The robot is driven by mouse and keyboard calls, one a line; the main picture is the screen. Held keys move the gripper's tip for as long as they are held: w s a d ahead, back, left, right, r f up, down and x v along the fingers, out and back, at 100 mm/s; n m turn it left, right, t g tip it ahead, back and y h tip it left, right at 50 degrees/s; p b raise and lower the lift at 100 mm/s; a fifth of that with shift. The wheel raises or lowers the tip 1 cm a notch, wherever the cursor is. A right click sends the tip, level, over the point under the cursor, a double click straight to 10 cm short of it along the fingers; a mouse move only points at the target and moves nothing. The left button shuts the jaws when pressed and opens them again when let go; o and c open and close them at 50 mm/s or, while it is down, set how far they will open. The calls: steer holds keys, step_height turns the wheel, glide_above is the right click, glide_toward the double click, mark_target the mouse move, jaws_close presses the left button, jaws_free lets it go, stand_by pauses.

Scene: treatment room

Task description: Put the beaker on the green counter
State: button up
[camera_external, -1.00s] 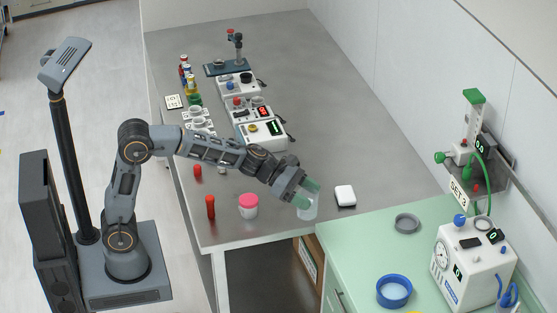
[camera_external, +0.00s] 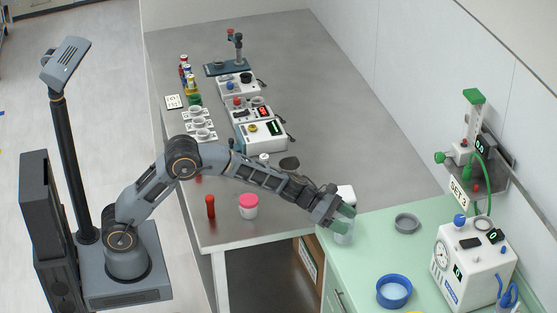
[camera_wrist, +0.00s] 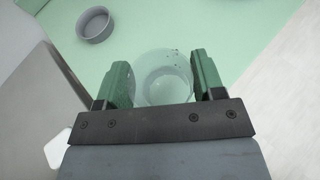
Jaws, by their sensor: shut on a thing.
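The beaker (camera_external: 343,234) is clear and sits between the green fingertips of my gripper (camera_external: 345,219), over the left edge area of the green counter (camera_external: 365,262). In the wrist view the beaker (camera_wrist: 165,78) shows as a see-through round vessel between both fingers of my gripper (camera_wrist: 164,85), with the green surface (camera_wrist: 215,22) behind it. My gripper is shut on the beaker. I cannot tell whether the beaker's base touches the counter.
On the green counter stand a grey ring-shaped dish (camera_external: 407,222), a blue ring-shaped dish (camera_external: 394,291) and a white machine with a gauge (camera_external: 470,265). The grey dish also shows in the wrist view (camera_wrist: 95,25). The counter's front left is bare.

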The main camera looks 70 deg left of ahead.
steer(key=shift+f, duration=0.65)
steer(key=shift+f, duration=0.2)
steer(key=o, duration=1)
steer(key=shift+r, duration=0.2)
